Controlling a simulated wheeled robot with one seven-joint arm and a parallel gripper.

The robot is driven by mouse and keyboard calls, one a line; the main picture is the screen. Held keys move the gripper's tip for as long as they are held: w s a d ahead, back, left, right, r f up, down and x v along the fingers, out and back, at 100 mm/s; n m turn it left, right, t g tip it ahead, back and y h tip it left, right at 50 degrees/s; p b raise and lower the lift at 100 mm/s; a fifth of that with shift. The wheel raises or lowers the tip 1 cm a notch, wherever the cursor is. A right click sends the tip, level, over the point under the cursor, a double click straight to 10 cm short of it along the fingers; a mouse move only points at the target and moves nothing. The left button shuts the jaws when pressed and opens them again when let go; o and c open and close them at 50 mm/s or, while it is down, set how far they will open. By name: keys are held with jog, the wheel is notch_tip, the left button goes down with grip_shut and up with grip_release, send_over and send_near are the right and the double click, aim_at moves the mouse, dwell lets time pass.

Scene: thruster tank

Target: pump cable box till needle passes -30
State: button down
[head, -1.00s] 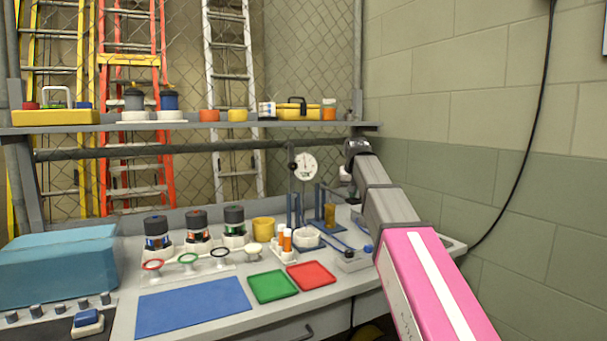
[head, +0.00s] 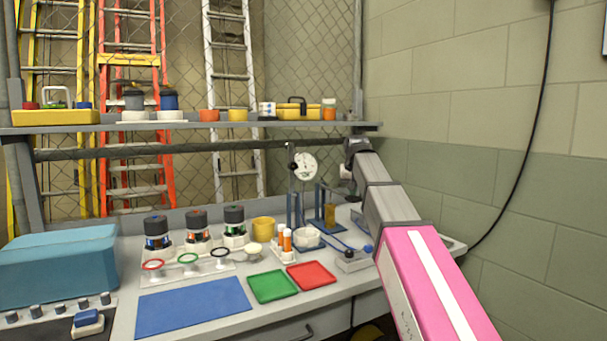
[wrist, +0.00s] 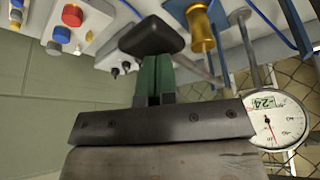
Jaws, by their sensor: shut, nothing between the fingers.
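My gripper (wrist: 155,78) is shut and empty, with its green fingers together in the wrist view. A dark rounded block (wrist: 152,37) lies at their far end; I cannot tell whether they touch it. In the head view, my gripper is mostly hidden by my arm near the back right of the bench. The round white gauge (head: 305,166) is on a post; in the wrist view, its display (wrist: 264,102) seems to read -24. A grey box (head: 352,263) with a black and a blue knob sits on the bench, a blue cable leading to it.
Blue posts and a brass cylinder (head: 330,216) stand near my gripper. Green (head: 272,287) and red (head: 311,276) trays and a blue mat (head: 194,308) lie in front. A shelf (head: 180,127) runs above. The block wall is close on the right.

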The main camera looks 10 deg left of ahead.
notch_tip(320, 180, up, 8)
jog(key=shift+f, duration=0.2)
jog(key=shift+f, duration=0.1)
dwell(0.5)
jog(key=shift+f, duration=6.45)
notch_tip(320, 180, up, 13)
